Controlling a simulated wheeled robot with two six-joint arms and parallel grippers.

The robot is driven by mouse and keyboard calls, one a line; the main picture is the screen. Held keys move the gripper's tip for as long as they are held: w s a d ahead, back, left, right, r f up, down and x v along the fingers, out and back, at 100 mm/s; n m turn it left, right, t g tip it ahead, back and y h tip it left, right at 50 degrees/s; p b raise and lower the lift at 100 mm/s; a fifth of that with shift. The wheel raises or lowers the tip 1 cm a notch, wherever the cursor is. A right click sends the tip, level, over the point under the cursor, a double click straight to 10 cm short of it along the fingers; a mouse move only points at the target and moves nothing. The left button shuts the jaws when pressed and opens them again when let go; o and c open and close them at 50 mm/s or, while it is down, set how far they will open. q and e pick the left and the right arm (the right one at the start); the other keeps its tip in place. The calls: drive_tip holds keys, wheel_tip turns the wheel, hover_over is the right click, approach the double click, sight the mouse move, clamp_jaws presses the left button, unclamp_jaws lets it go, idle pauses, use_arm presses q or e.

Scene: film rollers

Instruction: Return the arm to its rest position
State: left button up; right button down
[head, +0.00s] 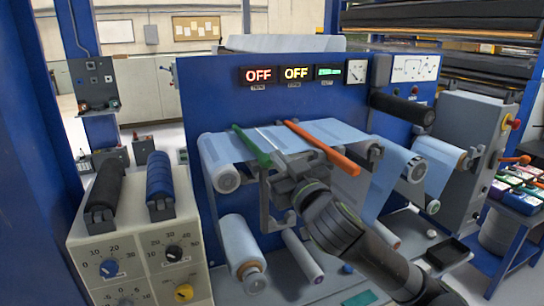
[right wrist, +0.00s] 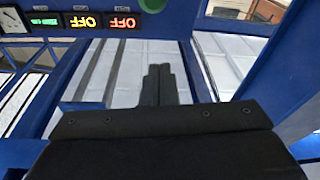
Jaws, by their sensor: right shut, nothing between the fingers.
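My right arm (head: 375,250) reaches in from the lower right of the head view. Its gripper (head: 277,166) is in front of the film rollers, just below the film web (head: 345,131). In the right wrist view the two dark fingers (right wrist: 158,84) are together with nothing between them. Whether the gripper touches the film or machine frame cannot be told. My left arm and left gripper are not in view.
A green bar (head: 251,146) and an orange bar (head: 322,148) lie across the film close to the gripper. Film rolls (head: 240,245) hang below. A control box (head: 135,250) with knobs stands left. Blue posts flank the left side. A tool cart (head: 515,200) stands right.

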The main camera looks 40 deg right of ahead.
drive_tip(key=s+f+m+g, duration=0.1)
drive_tip(key=s+f+g, duration=0.35)
drive_tip(key=f, duration=0.85)
drive_tip(key=s+f+g, duration=0.4)
drive_tip(key=s+f, duration=0.1)
drive_tip(key=f, duration=0.7)
drive_tip(key=s+a+f+g+y, duration=0.1)
drive_tip(key=s+a+f+g, duration=0.25)
drive_tip(key=s+f, duration=0.55)
drive_tip(key=s+a+f+g+y, duration=0.15)
drive_tip(key=s+f+g, duration=0.25)
drive_tip(key=s+f, duration=0.5)
wheel_tip(320, 180, down, 23)
drive_tip(key=s+d+g, duration=0.1)
drive_tip(key=s+a+f+g, duration=0.1)
drive_tip(key=s+f, duration=1.4)
drive_tip(key=shift+f, duration=0.15)
